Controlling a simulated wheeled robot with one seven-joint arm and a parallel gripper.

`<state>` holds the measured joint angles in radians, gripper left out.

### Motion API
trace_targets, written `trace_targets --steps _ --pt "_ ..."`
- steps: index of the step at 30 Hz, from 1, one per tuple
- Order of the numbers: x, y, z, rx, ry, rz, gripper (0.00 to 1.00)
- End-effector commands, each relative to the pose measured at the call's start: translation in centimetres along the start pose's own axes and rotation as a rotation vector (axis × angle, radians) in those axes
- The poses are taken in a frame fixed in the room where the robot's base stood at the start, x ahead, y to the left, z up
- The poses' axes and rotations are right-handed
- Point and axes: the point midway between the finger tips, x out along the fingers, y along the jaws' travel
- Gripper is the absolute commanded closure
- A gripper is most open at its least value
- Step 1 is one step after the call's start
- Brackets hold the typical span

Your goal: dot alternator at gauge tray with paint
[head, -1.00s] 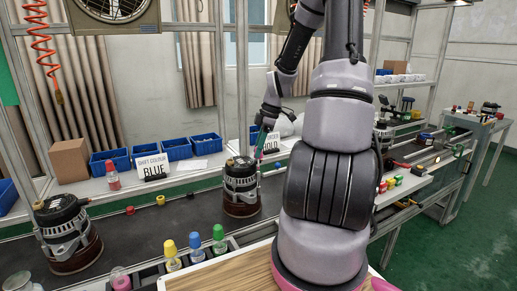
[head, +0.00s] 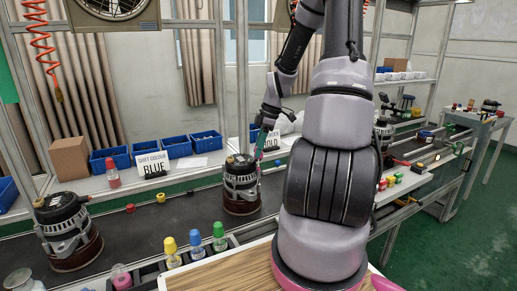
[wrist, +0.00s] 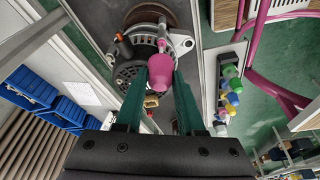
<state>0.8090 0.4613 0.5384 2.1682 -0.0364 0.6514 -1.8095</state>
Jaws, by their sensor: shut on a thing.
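My gripper (wrist: 161,82) is shut on a magenta paint bottle (wrist: 162,88), held between its green fingers. In the head view the gripper (head: 261,140) is just above and slightly right of an alternator (head: 241,187) standing upright on the dark belt. In the wrist view this alternator (wrist: 143,45) lies beyond the bottle; I cannot tell whether they touch. A second alternator (head: 68,235) stands at the left of the belt. I cannot tell which thing is the gauge tray. My arm hides part of the belt.
A rack holds yellow (head: 170,250), blue (head: 196,242) and green (head: 219,235) bottles in front. A sign (head: 152,164) reads "SHIFT COLOUR BLUE". Blue bins (head: 177,147) and a red-capped bottle (head: 112,174) stand on the back shelf. Coloured blocks (head: 391,180) lie right of my arm.

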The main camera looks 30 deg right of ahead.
Motion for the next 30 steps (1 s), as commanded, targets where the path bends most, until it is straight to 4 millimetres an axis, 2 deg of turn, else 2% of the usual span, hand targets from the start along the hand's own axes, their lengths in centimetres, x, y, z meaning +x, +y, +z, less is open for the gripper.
trace_targets --steps 8,24,30 --pt "-0.3 0.0 -0.1 0.000 0.000 0.001 1.00" --pt "-4.3 0.1 -1.3 0.001 0.000 0.002 1.00" --pt "-4.8 0.0 -1.5 0.001 0.000 0.000 1.00"
